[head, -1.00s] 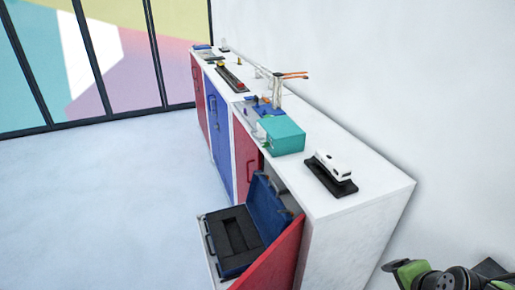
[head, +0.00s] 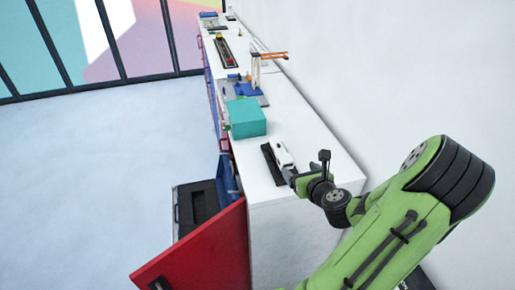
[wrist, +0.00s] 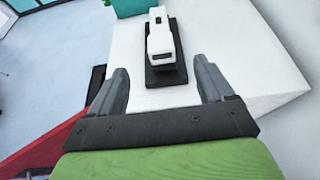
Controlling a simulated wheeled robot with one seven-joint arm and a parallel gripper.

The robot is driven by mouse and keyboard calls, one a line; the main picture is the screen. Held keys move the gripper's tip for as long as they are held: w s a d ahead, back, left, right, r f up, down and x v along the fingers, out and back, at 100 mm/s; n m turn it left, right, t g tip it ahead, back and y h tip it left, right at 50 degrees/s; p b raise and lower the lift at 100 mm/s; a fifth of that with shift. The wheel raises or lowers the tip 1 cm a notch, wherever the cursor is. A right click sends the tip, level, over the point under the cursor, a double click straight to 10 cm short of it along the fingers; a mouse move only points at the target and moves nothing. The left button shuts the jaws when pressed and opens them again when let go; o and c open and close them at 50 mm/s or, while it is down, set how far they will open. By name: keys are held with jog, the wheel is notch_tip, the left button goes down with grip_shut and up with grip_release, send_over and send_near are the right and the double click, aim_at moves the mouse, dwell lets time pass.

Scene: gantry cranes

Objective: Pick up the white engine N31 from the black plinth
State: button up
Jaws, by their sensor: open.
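The white engine (head: 281,153) sits on the black plinth (head: 268,158) near the front end of the white cabinet top. In the wrist view the engine (wrist: 159,36) stands upright on the plinth (wrist: 176,76), its near end facing me, ahead of my gripper and roughly centred between the fingers. My gripper (wrist: 165,88) is open and empty, its two grey fingers apart and short of the engine. In the head view my gripper (head: 294,176) is close to the engine's near end. Whether it touches the engine cannot be told there.
A teal box (head: 247,118) stands behind the plinth on the cabinet top (head: 275,190). Beyond it are a small crane model with orange arms (head: 268,55) and a track piece (head: 225,53). A red door (head: 205,252) hangs open beside a dark case (head: 196,206). A wall is at right.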

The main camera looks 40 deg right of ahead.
aim_at(284, 155)
jog(key=p+x, duration=0.2)
jog(key=x, duration=1.4)
jog(key=shift+r+p, duration=0.2)
jog(key=shift+p, duration=0.2)
jog(key=shift+s+a, duration=0.1)
jog(key=shift+s, duration=0.05)
jog(key=c, duration=1.3)
